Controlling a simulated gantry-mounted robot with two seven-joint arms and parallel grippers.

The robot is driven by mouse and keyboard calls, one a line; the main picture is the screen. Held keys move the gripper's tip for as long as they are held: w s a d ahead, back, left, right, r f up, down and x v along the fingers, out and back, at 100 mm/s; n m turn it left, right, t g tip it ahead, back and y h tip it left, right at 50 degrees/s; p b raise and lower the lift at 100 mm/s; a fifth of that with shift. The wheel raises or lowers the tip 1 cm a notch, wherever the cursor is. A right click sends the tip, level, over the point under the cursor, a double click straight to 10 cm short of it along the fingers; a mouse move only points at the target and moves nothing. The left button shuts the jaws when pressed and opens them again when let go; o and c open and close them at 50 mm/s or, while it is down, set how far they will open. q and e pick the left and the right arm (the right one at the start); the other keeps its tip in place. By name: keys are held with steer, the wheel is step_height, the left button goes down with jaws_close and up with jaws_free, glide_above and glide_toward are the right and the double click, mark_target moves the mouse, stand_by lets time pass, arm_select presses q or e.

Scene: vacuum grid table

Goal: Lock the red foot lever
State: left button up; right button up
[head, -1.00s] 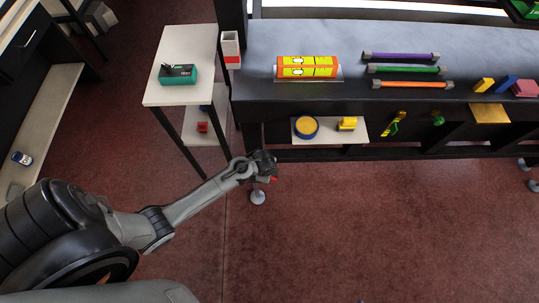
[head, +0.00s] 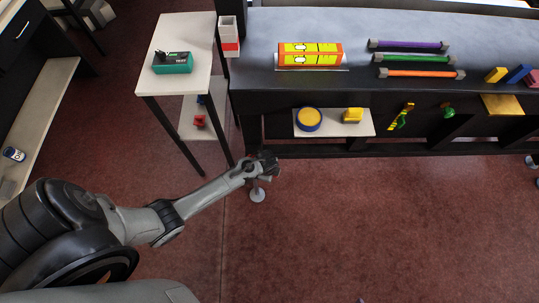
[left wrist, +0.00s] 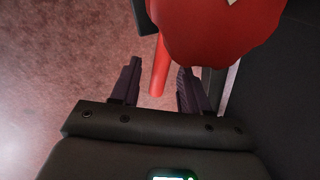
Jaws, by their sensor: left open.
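The red foot lever shows in the left wrist view as a narrow red bar (left wrist: 160,66) below a large rounded red part (left wrist: 215,28). I cannot tell whether the two are joined. My left gripper (left wrist: 158,70) is open, with the bar in line with the gap between its fingers. I cannot tell whether the bar is inside the gap or beyond the fingertips. The lever is hidden there. My right gripper is not in view.
The dark grid table (head: 360,90) runs along the back, with a low shelf (head: 365,122) under its edge. A white side table (head: 180,75) stands to its left. The red floor (head: 380,220) in front is clear.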

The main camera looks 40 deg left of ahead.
arm_select(q)
jaws_close()
steer(key=shift+r, duration=0.1)
stand_by(0.3)
steer(key=shift+s+r+m+p, duration=0.1)
steer(key=shift+s+m+p, duration=0.15)
steer(key=shift+p, duration=0.45)
steer(key=s+a+m+h+p, duration=0.2)
steer(key=s+m+p, duration=0.3)
steer(key=m, duration=0.8)
steer(key=shift+s+h+p, duration=0.3)
steer(key=shift+s+p, duration=0.1)
steer(key=shift+s, duration=1.1)
steer(key=shift+f+m, duration=0.2)
steer(key=shift+m, duration=0.15)
